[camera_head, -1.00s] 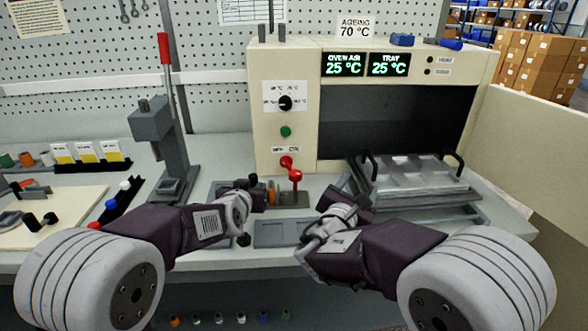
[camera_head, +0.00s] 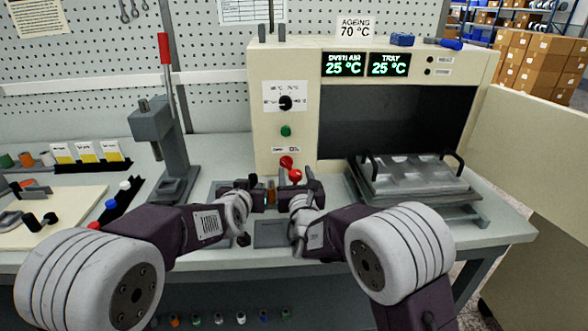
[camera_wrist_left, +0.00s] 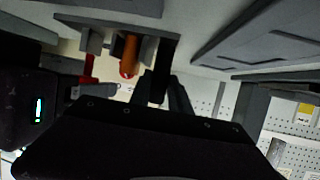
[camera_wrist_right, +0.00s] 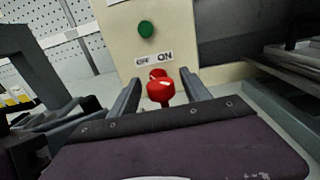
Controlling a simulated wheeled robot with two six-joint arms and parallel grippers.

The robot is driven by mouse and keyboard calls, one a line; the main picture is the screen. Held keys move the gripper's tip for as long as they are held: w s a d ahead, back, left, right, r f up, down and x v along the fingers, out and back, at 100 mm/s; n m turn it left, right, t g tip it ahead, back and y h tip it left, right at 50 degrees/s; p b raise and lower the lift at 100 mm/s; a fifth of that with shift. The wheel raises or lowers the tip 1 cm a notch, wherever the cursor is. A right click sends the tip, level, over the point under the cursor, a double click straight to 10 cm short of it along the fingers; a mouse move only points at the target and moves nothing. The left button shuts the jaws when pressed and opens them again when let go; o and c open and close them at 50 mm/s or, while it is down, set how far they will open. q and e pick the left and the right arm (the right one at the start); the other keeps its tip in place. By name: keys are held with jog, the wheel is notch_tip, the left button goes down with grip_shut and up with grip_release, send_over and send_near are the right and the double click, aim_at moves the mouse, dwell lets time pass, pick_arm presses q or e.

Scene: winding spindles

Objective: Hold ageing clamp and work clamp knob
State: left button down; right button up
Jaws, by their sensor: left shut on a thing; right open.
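The ageing clamp stands on the bench before the oven, mostly hidden by my grippers in the head view; its dark frame (camera_wrist_left: 118,24) shows in the left wrist view. An orange-brown spindle (camera_wrist_left: 130,52) sits in it. My left gripper (camera_head: 262,198) is shut on the clamp's left side; the exact grip spot is dark in the left wrist view. The clamp's red knob (camera_head: 295,176) stands above. My open right gripper (camera_head: 293,190) is at the clamp's right; in the right wrist view the red knob (camera_wrist_right: 160,90) is between its fingers. I cannot tell whether they touch it.
The oven (camera_head: 270,110) stands behind with its door open to the right. Its red switch (camera_head: 286,162) is just behind the knob. A metal tray (camera_head: 410,177) with dark handles is at the right. A lever press (camera_head: 158,140) stands at the left.

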aim_at(295, 170)
jog(key=shift+w, duration=1.55)
grip_shut()
jog(key=shift+d+m+h, duration=0.15)
jog(key=shift+m+h, duration=0.65)
jog(key=shift+h, duration=0.4)
grip_release()
jog(key=s, duration=0.8)
jog(key=s+a, duration=0.1)
jog(key=s, duration=0.3)
jog(key=shift+a, duration=0.1)
